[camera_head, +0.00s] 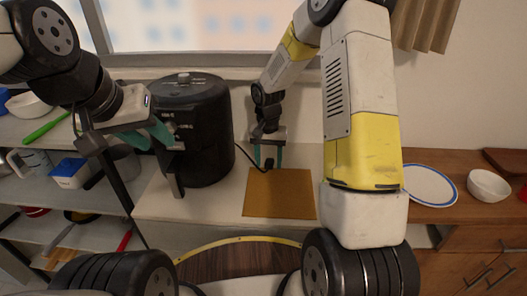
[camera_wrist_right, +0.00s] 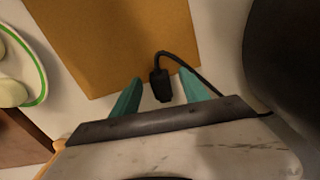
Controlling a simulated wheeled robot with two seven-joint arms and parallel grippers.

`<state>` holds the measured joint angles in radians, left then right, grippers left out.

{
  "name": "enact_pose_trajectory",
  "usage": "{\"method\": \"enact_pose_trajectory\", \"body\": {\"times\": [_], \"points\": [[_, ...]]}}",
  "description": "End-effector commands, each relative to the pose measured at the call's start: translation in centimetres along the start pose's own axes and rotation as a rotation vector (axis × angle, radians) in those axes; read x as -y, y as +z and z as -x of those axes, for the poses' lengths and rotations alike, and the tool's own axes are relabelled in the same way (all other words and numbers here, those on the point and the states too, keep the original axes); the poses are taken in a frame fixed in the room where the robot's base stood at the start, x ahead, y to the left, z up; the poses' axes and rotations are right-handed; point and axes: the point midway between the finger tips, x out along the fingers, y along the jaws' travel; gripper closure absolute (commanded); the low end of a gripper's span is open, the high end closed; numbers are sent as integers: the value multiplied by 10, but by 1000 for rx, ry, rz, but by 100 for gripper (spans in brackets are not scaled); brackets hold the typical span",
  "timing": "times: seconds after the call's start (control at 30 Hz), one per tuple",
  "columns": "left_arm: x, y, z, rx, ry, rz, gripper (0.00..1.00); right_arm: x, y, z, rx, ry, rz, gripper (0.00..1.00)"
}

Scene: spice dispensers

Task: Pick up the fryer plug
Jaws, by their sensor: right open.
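The black fryer plug (camera_wrist_right: 161,86) lies at the near edge of the brown board in the right wrist view, its cord curving right towards the black air fryer (camera_head: 205,130). My right gripper (camera_wrist_right: 158,92) is open, with its teal fingers on either side of the plug and gaps visible on both sides. In the head view my right gripper (camera_head: 268,163) points down just behind the board, and the plug is hard to make out between its fingers. My left gripper (camera_head: 150,138) is in front of the fryer's left side, near its handle; its finger opening is unclear.
The brown board (camera_head: 280,194) lies on the pale counter. A white plate (camera_head: 429,185) and a white bowl (camera_head: 488,185) stand on the wooden counter at right. A green-handled item (camera_head: 46,127) and a blue-lidded box (camera_head: 69,170) are at left.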

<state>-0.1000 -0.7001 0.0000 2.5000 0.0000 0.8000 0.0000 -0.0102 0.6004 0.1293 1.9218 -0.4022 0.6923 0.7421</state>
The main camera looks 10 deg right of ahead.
Motion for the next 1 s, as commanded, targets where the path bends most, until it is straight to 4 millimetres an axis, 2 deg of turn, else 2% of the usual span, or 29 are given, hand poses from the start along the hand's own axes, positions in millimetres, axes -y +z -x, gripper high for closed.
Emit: {"method": "enact_pose_trajectory", "body": {"times": [0.13, 0.4, 0.77, 1.0], "points": [[0, 0, 0, 0, 0, 0, 64, 0, 0, 0, 0, 0, 0, 47], [0, 0, 0, 0, 0, 0, 64, 0, 0, 1, 0, 0, -1, 100], [0, 0, 0, 0, 0, 0, 64, 0, 0, 2, 0, 0, -1, 100], [0, 0, 0, 0, 0, 0, 64, 0, 0, 23, -3, 0, -1, 100]]}}
